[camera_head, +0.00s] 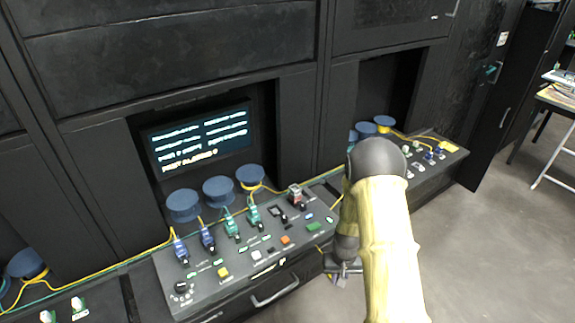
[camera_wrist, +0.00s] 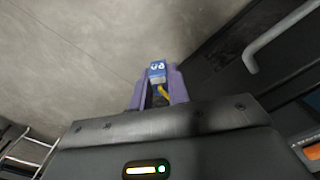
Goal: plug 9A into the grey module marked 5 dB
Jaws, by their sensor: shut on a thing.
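In the wrist view my gripper (camera_wrist: 158,92) is shut on a blue plug (camera_wrist: 157,70). The plug carries a white label that looks rotated and is hard to read. A bit of yellow cable (camera_wrist: 163,91) shows between the purple fingers. In the head view my gripper (camera_head: 343,268) is low in front of the console's front edge, partly hidden by my arm, and the plug is not clear there. A small greyish module (camera_head: 296,193) with a reddish part stands at the back right of the console; I cannot read a 5 dB mark on it.
The sloped console (camera_head: 215,285) holds blue and green plugged connectors, buttons and a front handle (camera_head: 275,291). Blue spools (camera_head: 220,190) with yellow cable stand behind it, below a lit screen (camera_head: 200,140). A second console (camera_head: 432,165) lies right of my arm. Open floor (camera_head: 480,250) is at right.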

